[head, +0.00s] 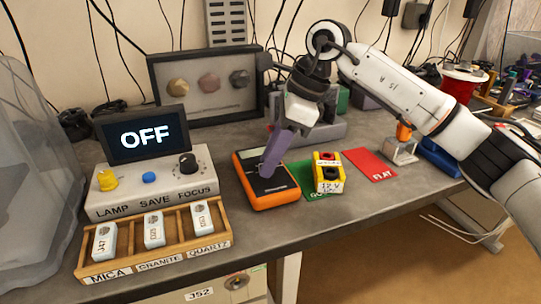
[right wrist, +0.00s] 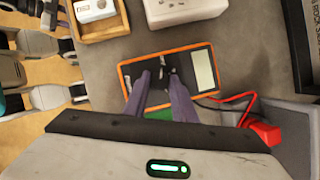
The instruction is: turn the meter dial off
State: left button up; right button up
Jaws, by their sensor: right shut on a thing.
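The orange and black meter (head: 275,202) lies flat on the grey workbench, with its display at the far end. It also shows in the right wrist view (right wrist: 135,66), with its pale display (right wrist: 204,69) to the right. My right gripper (head: 268,172) reaches down onto the meter face, its purple fingers (right wrist: 160,88) closed on the meter dial in the middle. The fingers mostly hide the dial, so its pointer setting cannot be read. My left gripper is not in view.
A yellow 12 V battery block (head: 329,184) stands close to the meter's right, on a green card, with a red FLAT card (head: 370,164) beyond. The lamp box (head: 150,196) with an OFF screen (head: 140,135) and a wooden sample tray (head: 150,262) stand left.

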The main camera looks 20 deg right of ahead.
jog(key=o, duration=1)
jog(key=v, duration=1)
jog(key=shift+r, duration=0.2)
